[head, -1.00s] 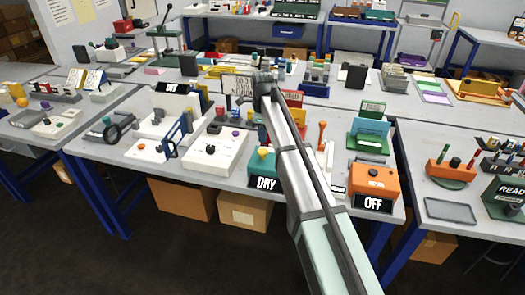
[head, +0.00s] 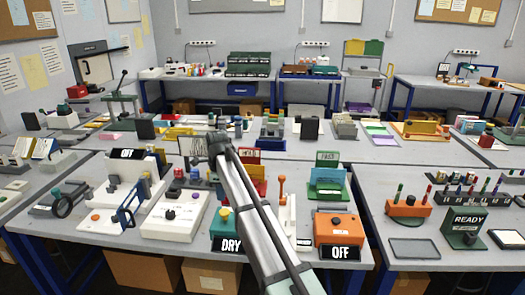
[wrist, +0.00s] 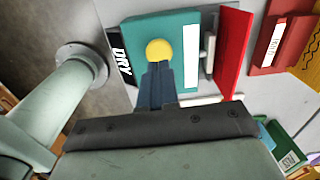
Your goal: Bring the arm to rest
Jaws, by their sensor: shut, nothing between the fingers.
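My arm reaches in from the bottom of the head view over the front bench, and my gripper (head: 217,143) is at its far end, small and partly hidden there. In the wrist view my gripper's fingers (wrist: 158,85) are together and empty. Below them is a teal box (wrist: 180,32) with a yellow knob (wrist: 159,50) and a black DRY label (wrist: 120,55). The fingertips appear just beside the knob in the picture; I cannot tell the height between them.
An orange box (head: 336,228) with an OFF sign (head: 341,253) stands right of my arm. A white box (head: 172,217) stands left. A grey tray (head: 414,249) lies on the right bench. Red (wrist: 232,50) and green racks are near my gripper.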

